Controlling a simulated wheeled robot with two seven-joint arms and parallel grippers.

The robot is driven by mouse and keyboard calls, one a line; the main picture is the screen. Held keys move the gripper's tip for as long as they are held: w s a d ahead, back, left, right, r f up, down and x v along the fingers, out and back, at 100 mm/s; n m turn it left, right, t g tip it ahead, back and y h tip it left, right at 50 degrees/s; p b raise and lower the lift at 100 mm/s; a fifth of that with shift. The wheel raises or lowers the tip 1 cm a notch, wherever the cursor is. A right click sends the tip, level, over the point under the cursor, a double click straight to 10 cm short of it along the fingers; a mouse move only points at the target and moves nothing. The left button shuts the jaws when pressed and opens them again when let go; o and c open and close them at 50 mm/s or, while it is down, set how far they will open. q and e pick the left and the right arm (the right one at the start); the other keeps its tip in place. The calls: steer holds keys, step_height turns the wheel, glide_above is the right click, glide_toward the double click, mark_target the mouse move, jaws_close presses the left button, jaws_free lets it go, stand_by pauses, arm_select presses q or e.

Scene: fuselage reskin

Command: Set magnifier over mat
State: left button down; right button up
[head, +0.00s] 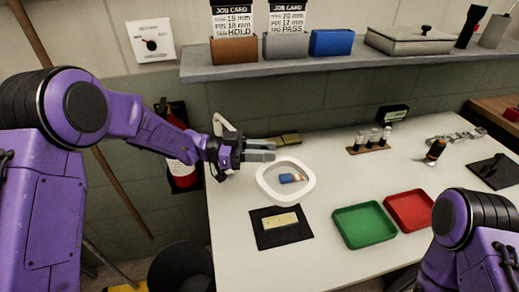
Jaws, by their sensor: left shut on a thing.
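My left gripper (260,150) is above the back left of the table, its grey fingers shut. A white bent arm (224,124), which looks like part of the magnifier, shows behind it; the grip point is hidden. A white rounded-square piece (262,189) lies just right of and below the fingertips, with a small blue and tan item (291,178) inside its outline. I cannot tell whether it is a dish or the magnifier's head. The black mat (264,241) lies in front of it, bearing a tan block (280,221). My right gripper is out of view.
A green tray (364,245) and a red tray (429,228) stand right of the mat. A rack of small bottles (369,149) and an orange-black tool (436,150) are farther back. A shelf (300,66) overhangs the back. Brass-coloured blocks (287,139) lie behind my left fingers.

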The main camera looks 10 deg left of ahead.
arm_select(q)
steer(key=shift+w+r, duration=0.1)
steer(key=shift+r, duration=0.2)
steer(key=c, duration=1.3)
jaws_free()
steer(key=o, duration=0.3)
steer(key=shift+s, duration=0.2)
steer(key=shift+f, duration=0.1)
steer(key=shift+a+f, duration=0.1)
steer(key=shift+a, duration=0.25)
steer(key=s+a+b, duration=0.1)
steer(key=a+b, duration=0.2)
steer(key=a, duration=0.6)
steer(key=shift+s+a+r, duration=0.2)
steer(key=shift+s+a, duration=0.15)
